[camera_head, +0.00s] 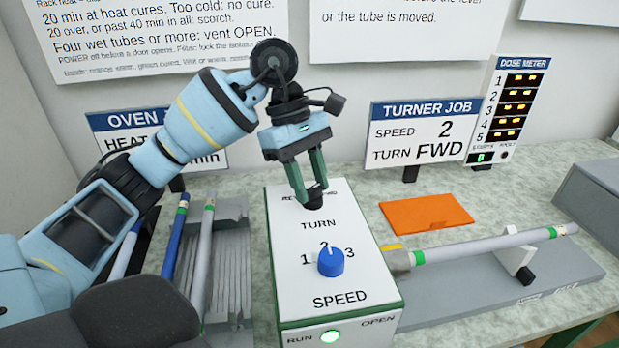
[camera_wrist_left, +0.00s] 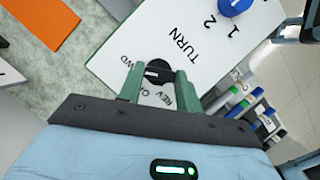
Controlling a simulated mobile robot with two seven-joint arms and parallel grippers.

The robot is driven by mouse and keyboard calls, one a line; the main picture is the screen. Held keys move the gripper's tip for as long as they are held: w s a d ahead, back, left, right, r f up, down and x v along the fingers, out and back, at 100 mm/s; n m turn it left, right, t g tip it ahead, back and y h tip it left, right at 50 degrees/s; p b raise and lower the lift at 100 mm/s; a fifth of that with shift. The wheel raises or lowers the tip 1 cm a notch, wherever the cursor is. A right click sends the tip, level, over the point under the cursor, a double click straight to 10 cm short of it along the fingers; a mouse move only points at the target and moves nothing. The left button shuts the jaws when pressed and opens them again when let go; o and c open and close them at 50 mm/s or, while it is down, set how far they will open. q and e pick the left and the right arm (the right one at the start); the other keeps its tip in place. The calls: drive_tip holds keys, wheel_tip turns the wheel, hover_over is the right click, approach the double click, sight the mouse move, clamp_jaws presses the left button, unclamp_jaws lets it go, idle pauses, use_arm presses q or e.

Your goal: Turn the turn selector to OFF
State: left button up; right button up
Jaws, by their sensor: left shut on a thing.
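The turn selector (camera_wrist_left: 158,70) is a black knob on the white sloped face of the control box (camera_head: 290,240), above the word TURN. My left gripper (camera_head: 312,194) comes down from above with its green fingers shut on the selector. In the left wrist view the fingers (camera_wrist_left: 160,82) close around the knob, with REV on one side and part of FWD on the other. The OFF lettering is partly covered, and I cannot tell exactly where the knob points. My right gripper is not in view.
Below TURN is the blue speed knob (camera_head: 330,262), by 1, 2, 3. A rod (camera_head: 480,244) lies right of the box, near an orange mat (camera_head: 426,213). The TURNER JOB sign (camera_head: 424,130) reads FWD.

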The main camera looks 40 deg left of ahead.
use_arm(q)
drive_tip(key=n+t+p, duration=0.1)
drive_tip(key=n, duration=0.2)
drive_tip(key=shift+s+r, duration=0.1)
drive_tip(key=n+t, duration=0.1)
drive_tip(key=n, duration=0.1)
drive_tip(key=shift+s+n+y+p, duration=0.1)
drive_tip(key=shift+n+y+p, duration=0.2)
drive_tip(key=shift+n+p, duration=0.1)
drive_tip(key=n+t+p, duration=0.1)
drive_tip(key=n, duration=0.2)
drive_tip(key=shift+s+d+n+y, duration=0.1)
drive_tip(key=shift+n+y, duration=0.2)
drive_tip(key=shift+n+t, duration=0.3)
drive_tip(key=shift+n, duration=0.3)
drive_tip(key=shift+n+y, duration=0.3)
drive_tip(key=o, duration=1)
